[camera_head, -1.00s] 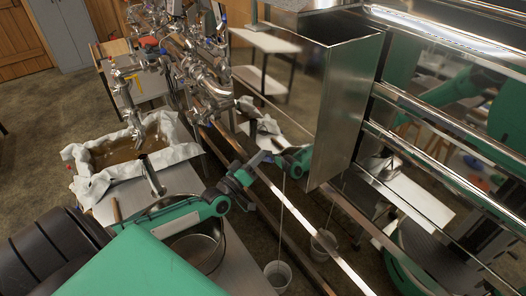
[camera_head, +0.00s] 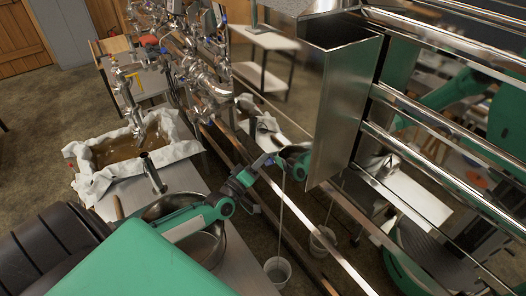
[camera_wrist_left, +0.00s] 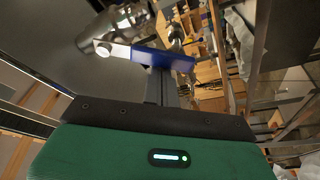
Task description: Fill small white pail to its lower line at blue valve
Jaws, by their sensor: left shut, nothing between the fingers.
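A small white pail (camera_head: 278,271) stands low below the evaporator's edge in the head view. A thin pale line, apparently a stream, runs down into it from the blue valve (camera_head: 276,160). The pail's lines and fill level are too small to read. My left gripper (camera_head: 268,163) is at the valve, shut with nothing held. In the left wrist view, the valve's blue handle (camera_wrist_left: 150,57) lies across the front of my left gripper (camera_wrist_left: 161,83), close to or touching its fingertips; contact cannot be told. My right gripper is not in view.
A tall steel box (camera_head: 345,105) stands just right of the valve. A cloth-lined tub of brown liquid (camera_head: 125,150) and a steel pot (camera_head: 205,245) stand at left. Shiny rails and pipes surround my left arm. A second pail shape (camera_head: 322,240) may be a reflection.

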